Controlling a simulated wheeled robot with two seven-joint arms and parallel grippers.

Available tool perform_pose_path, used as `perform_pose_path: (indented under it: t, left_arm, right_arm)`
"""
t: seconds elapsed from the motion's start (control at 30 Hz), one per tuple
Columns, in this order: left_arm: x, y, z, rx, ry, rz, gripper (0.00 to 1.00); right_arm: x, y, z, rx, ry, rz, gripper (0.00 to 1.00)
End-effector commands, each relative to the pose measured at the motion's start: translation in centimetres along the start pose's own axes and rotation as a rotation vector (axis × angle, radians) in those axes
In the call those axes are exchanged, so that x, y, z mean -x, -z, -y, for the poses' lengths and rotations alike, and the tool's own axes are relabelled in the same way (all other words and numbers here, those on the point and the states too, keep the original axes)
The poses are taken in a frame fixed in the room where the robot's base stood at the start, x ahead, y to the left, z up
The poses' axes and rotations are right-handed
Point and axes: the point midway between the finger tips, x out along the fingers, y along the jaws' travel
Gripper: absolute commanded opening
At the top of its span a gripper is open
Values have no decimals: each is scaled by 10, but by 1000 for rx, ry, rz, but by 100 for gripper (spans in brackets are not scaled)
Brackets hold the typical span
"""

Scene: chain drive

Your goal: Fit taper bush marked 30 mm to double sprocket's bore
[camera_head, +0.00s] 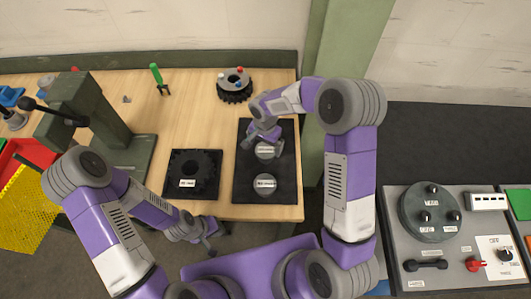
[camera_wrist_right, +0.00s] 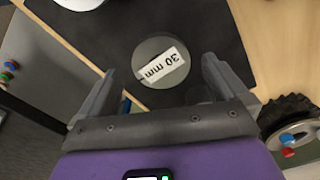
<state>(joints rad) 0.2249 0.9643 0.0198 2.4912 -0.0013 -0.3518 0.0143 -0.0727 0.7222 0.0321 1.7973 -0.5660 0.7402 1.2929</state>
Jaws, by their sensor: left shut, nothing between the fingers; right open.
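The taper bush marked 30 mm (camera_wrist_right: 152,52) is a grey disc with a white label, lying on a black mat. In the head view it is the upper of two discs (camera_head: 265,152), partly behind my right gripper. My right gripper (camera_head: 262,141) is open above it, one finger to each side, with nothing held. A dark toothed sprocket (camera_head: 205,163) lies on a square black mat to the left, with a white label too small to read. My left gripper (camera_head: 208,247) is shut and empty in front of the table's front edge.
A second labelled disc (camera_head: 265,185) lies nearer on the long mat (camera_head: 245,201). A toothed part with coloured knobs (camera_head: 235,88) and a green-handled tool (camera_head: 156,74) stand farther back. A green press-like stand (camera_head: 95,115) is at the left. A grey panel (camera_head: 455,280) is at the right.

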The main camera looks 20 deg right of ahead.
Motion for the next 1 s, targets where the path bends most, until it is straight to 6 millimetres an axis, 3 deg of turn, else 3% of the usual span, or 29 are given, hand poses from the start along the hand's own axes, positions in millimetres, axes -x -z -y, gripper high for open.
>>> perform_pose_path:
  t: [0.3,0.6,1.0]
  left_arm:
    - [1,0,0,0,0,-1,0]
    - [1,0,0,0,0,-1,0]
    - [1,0,0,0,0,-1,0]
  right_arm:
    - [-45,2,-2,0,-3,3,100]
    - [-50,2,-1,0,0,1,100]
    - [-49,2,-1,0,0,1,40]
